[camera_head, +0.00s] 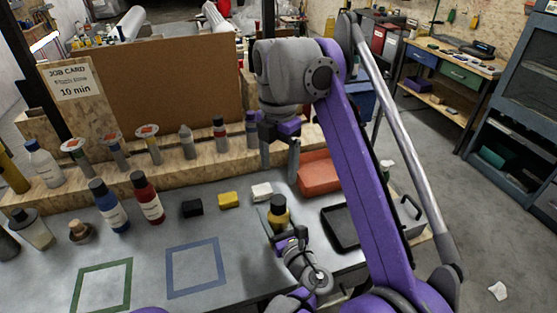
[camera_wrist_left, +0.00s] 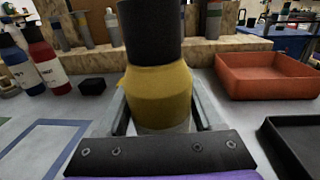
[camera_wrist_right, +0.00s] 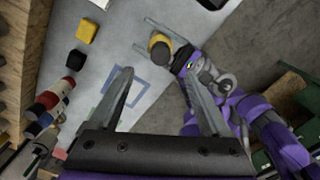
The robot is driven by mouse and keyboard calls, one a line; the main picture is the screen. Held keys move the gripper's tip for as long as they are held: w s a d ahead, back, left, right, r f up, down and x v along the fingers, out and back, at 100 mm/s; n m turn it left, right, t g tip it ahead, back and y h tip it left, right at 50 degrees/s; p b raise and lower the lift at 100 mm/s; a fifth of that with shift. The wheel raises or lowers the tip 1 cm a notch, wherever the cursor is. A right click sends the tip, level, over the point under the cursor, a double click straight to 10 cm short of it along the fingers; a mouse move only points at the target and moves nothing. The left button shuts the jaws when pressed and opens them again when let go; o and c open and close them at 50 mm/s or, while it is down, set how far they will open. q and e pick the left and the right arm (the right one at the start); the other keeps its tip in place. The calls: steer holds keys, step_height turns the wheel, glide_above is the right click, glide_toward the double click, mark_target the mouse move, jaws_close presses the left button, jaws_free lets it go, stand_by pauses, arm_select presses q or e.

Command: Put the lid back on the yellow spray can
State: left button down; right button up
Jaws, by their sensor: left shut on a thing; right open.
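The yellow spray can (camera_head: 279,214) stands upright near the right part of the table; its yellow shoulder fills the middle of the left wrist view (camera_wrist_left: 160,98). A black cylindrical top (camera_wrist_left: 150,32), which looks like the lid, sits upright on the can; I cannot tell how firmly it is seated. My left gripper (camera_head: 282,228) is shut around the can, one finger on each side. My right gripper (camera_head: 279,152) is open and empty, pointing down above the table behind the can. The can also shows beyond its fingertips in the right wrist view (camera_wrist_right: 158,42).
An orange tray (camera_head: 318,176) and a black tray (camera_head: 340,230) lie right of the can. White (camera_head: 262,191), yellow (camera_head: 228,200) and black (camera_head: 192,208) blocks lie to its left. Bottles stand further left and along a wooden ledge (camera_head: 80,195). Blue (camera_head: 195,268) and green outlines mark clear table.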

mark_target(283, 229)
steer(key=shift+r, duration=0.55)
arm_select(q)
jaws_free()
steer(key=shift+s, duration=0.1)
steer(key=b+v, duration=0.1)
steer(key=v, duration=0.9)
steer(key=shift+s+d, duration=0.2)
steer(key=shift+s, duration=0.1)
arm_select(e)
steer(key=shift+s+f, duration=0.1)
steer(key=shift+f, duration=0.5)
